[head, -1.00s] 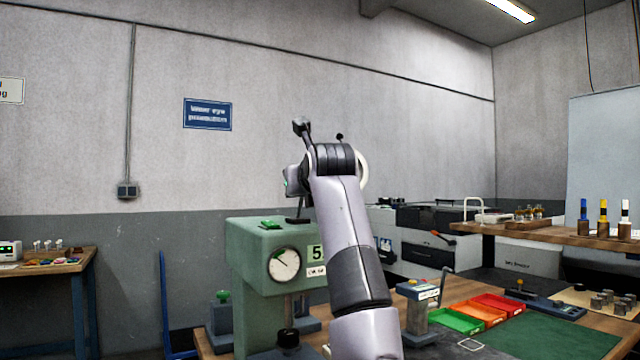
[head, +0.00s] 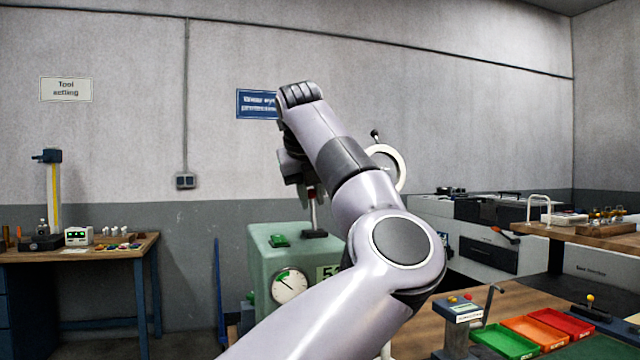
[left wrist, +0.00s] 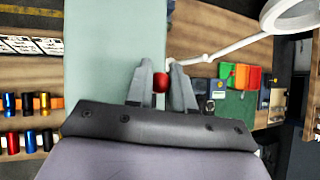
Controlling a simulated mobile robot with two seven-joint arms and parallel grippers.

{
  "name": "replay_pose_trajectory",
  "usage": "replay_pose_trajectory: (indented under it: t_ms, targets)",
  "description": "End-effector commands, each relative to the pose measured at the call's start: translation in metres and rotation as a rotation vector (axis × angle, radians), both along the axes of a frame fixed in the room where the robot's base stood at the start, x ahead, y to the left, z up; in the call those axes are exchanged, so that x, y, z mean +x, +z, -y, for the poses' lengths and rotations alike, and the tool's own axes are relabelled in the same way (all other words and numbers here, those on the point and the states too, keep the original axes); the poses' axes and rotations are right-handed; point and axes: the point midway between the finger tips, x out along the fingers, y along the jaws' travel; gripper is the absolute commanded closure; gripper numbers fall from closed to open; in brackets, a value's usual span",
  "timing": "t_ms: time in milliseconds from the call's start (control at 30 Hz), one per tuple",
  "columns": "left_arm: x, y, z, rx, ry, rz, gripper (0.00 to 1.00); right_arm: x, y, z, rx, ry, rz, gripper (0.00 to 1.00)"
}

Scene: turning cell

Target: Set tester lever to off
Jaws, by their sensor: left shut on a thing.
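The tester is a green machine (head: 268,240) with a round white dial (head: 290,285) on its front, partly hidden by my left arm. Its lever (head: 313,212) stands upright from a dark base on the machine's top. My left gripper (head: 308,188) is above that top, at the upper end of the lever. In the left wrist view, the lever's red knob (left wrist: 160,83) sits between the two fingers of my left gripper (left wrist: 162,80), which is shut on it. The lever's setting cannot be read. My right gripper is not in view.
Green, orange and red trays (head: 505,341) and a small control post (head: 462,315) stand on the bench at right. A white ring-shaped lamp (head: 398,165) is behind my arm. A side table (head: 130,246) stands far left.

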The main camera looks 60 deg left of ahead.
Motion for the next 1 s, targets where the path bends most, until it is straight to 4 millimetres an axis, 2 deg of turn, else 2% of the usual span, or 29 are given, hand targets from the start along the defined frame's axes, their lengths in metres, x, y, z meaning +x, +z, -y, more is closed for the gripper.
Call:
replay_pose_trajectory:
  t_ms: [500, 1000]
  targets:
    - [0.005, -0.006, -0.017, -0.242, 0.001, -0.068, 1.0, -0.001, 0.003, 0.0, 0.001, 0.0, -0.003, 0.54]
    - [0.005, -0.009, -0.02, -0.299, 0.003, -0.084, 1.0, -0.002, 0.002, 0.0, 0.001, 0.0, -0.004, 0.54]
